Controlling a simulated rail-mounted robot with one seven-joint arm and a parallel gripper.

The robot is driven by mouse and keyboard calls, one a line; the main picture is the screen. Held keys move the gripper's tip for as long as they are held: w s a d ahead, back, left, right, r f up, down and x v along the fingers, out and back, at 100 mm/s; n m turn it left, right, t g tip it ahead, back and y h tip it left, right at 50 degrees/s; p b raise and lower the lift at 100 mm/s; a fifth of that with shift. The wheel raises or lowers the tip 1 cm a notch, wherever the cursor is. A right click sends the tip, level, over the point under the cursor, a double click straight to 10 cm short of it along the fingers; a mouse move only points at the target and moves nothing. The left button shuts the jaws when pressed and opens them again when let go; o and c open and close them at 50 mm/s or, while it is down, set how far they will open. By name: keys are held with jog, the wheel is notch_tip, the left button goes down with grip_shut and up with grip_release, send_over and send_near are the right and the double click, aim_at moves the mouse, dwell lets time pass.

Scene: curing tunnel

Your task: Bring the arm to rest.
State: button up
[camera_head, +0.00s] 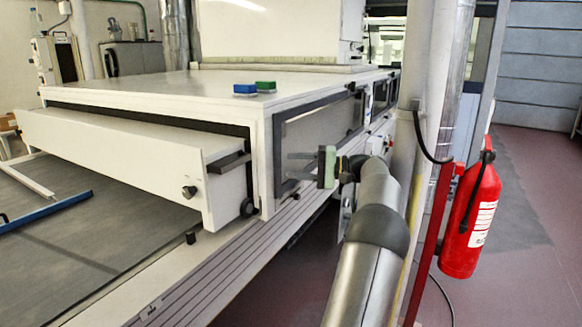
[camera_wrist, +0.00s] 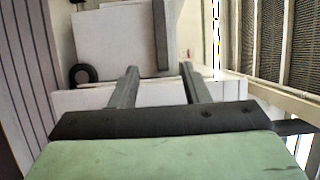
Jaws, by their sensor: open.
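My gripper (camera_head: 291,166) is at the right front corner of the white tunnel machine (camera_head: 160,86), in front of its dark-framed side window. Its fingers point left and are apart, with nothing between them. I cannot tell whether the fingers touch the machine.
A blue block (camera_head: 245,90) and a green block (camera_head: 266,86) lie on the machine's top. A grey conveyor belt (camera_head: 85,240) runs in at left, with a blue strip (camera_head: 45,212) on it. A red fire extinguisher (camera_head: 471,218) stands right of my arm, beside a pale pillar. Open floor lies farther right.

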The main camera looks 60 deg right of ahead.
jog(key=shift+w+a, duration=0.1)
jog(key=w+a+f+n+g, duration=0.1)
jog(key=w+a+f+g, duration=0.25)
jog(key=w+a, duration=0.8)
jog(key=a+f+n+g, duration=0.1)
jog(key=a+f+g, duration=0.2)
jog(key=a, duration=0.7)
jog(key=a+f+n+g, duration=0.1)
jog(key=a+f+g, duration=0.25)
jog(key=a, duration=0.65)
jog(key=s+a+f+n+g+h, duration=0.2)
jog(key=s+a+f, duration=0.15)
jog(key=a, duration=0.45)
jog(key=s+a+f+n+g+h, duration=0.1)
jog(key=s+a+f+g+h, duration=0.15)
jog(key=s+a, duration=0.35)
jog(key=s+a+f+n+g+h, duration=0.1)
jog(key=s+a+f+n+h, duration=0.2)
jog(key=s, duration=0.4)
jog(key=s+a+f+n+h, duration=0.1)
jog(key=s+a+f+n, duration=0.2)
jog(key=s+a, duration=0.3)
notch_tip(320, 180, up, 7)
jog(key=s+p, duration=0.2)
jog(key=p, duration=0.4)
jog(key=shift+s+f+n+p, duration=0.15)
jog(key=shift+n+p, duration=0.15)
jog(key=shift+n, duration=0.1)
